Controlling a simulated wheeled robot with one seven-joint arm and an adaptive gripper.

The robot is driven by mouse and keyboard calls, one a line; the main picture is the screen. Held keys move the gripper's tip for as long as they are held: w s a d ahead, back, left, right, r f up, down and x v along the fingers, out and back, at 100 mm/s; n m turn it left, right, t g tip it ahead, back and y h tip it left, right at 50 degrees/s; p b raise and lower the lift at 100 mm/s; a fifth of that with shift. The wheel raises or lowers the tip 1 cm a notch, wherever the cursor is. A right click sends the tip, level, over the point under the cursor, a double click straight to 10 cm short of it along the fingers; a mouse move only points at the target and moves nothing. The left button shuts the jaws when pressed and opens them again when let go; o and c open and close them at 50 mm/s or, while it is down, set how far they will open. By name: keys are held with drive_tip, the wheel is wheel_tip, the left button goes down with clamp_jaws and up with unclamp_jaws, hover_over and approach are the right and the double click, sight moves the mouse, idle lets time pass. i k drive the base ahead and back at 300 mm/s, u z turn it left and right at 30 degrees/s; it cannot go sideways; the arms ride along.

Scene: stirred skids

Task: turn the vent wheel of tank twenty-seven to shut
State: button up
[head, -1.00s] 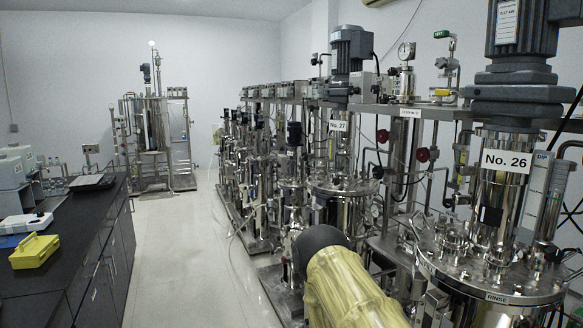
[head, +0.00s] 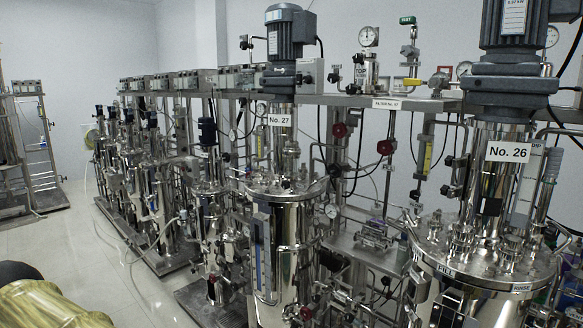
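Tank twenty-seven (head: 285,240) is a shiny steel vessel standing upright in the middle of the head view. It bears a white "No. 27" label (head: 279,120) under a grey motor (head: 290,38). Two dark red valve wheels, a left one (head: 339,131) and a right one (head: 386,147), are on the pipework to the right of that label. Another red wheel (head: 305,313) is low by the tank's lower right side. I cannot tell which is the vent wheel, or how far any is turned. My gripper is out of view; a yellow-covered part of my arm shows at lower left.
Tank twenty-six (head: 480,270), labelled "No. 26", stands close at the right. Smaller steel vessels (head: 135,165) line up to the left on low skids. A steel shelf (head: 350,101) with gauges runs behind. Pale floor (head: 60,240) is clear at left.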

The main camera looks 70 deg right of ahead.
sight(338, 169)
drive_tip(key=z, duration=0.25)
drive_tip(key=i, duration=0.85)
drive_tip(key=z, duration=1.3)
drive_tip(key=i, duration=0.6)
drive_tip(key=z, duration=0.6)
